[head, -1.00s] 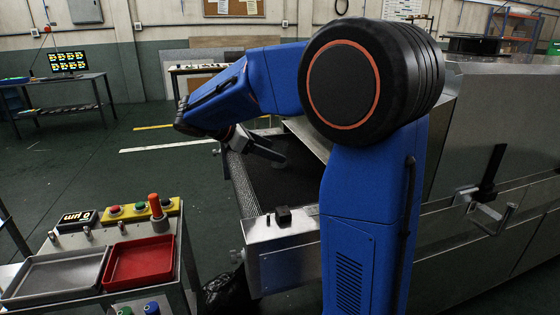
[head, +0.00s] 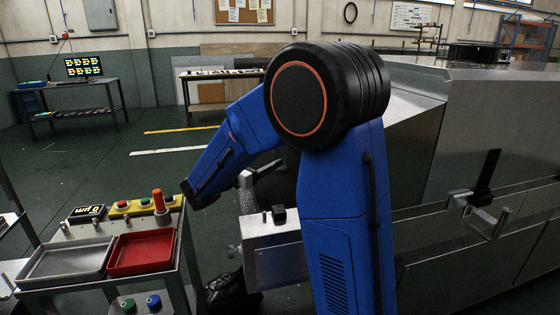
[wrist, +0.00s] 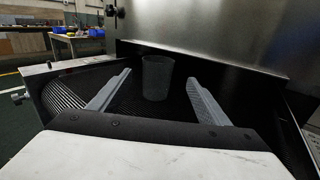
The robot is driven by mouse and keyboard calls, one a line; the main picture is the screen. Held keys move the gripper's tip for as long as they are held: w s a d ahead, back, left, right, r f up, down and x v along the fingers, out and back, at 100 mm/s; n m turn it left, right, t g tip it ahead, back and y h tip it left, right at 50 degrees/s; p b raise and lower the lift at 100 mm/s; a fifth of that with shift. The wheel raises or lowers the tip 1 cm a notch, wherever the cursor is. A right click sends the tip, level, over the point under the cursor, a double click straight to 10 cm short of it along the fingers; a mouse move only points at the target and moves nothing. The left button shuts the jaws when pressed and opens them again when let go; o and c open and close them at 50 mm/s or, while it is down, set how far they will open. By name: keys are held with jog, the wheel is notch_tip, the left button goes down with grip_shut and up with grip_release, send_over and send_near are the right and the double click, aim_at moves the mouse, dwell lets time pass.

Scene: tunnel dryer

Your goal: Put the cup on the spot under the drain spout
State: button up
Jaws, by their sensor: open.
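A dark grey cup (wrist: 157,78) stands upright on the black mesh conveyor belt (wrist: 125,102) in the wrist view. My gripper (wrist: 160,74) is open, with one finger on each side of the cup and a visible gap at both sides. The cup is beyond the palm, around the level of the fingertips. In the head view my gripper (head: 262,170) is partly hidden behind my arm, and the cup is hidden. I cannot pick out the drain spout or the spot under it for sure.
A large steel dryer housing (head: 500,120) fills the right, and its wall (wrist: 220,55) rises behind the cup. A steel box (head: 275,240) sits at the belt's end. A control cart with a red tray (head: 140,254) and a grey tray (head: 68,262) stands at left.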

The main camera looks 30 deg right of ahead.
aim_at(274, 154)
jog(key=shift+w+x, duration=0.15)
jog(key=shift+x, duration=2.05)
jog(key=shift+w+x, duration=0.1)
jog(key=shift+x, duration=2.05)
jog(key=shift+a+f, duration=0.1)
jog(key=c, duration=1.2)
